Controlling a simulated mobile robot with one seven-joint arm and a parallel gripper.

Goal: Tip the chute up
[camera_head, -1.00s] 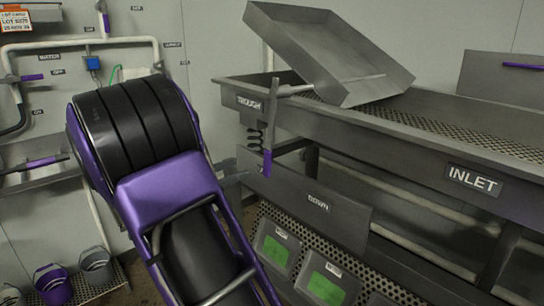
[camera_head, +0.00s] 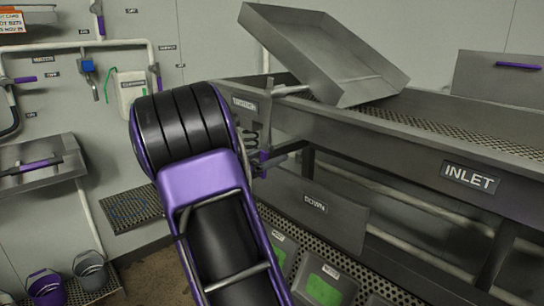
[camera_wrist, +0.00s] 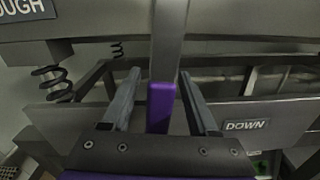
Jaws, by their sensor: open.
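A grey open tray, which looks like the chute (camera_head: 320,48), sits tilted over the left end of the trough (camera_head: 400,125). A lever (camera_head: 268,115) hangs down at its near left corner, with a purple handle (camera_head: 262,157) at the bottom. In the wrist view the handle (camera_wrist: 160,108) stands upright between the two fingers of my gripper (camera_wrist: 158,75). The fingers are open, with a gap on each side of the handle. In the head view my own arm hides most of the gripper.
A plate marked DOWN (camera_head: 315,205) is fixed below the trough, behind the lever. A spring (camera_wrist: 52,84) hangs left of the fingers in the wrist view. Green-screened panels (camera_head: 323,289) sit lower down. Buckets (camera_head: 90,270) stand at the far left.

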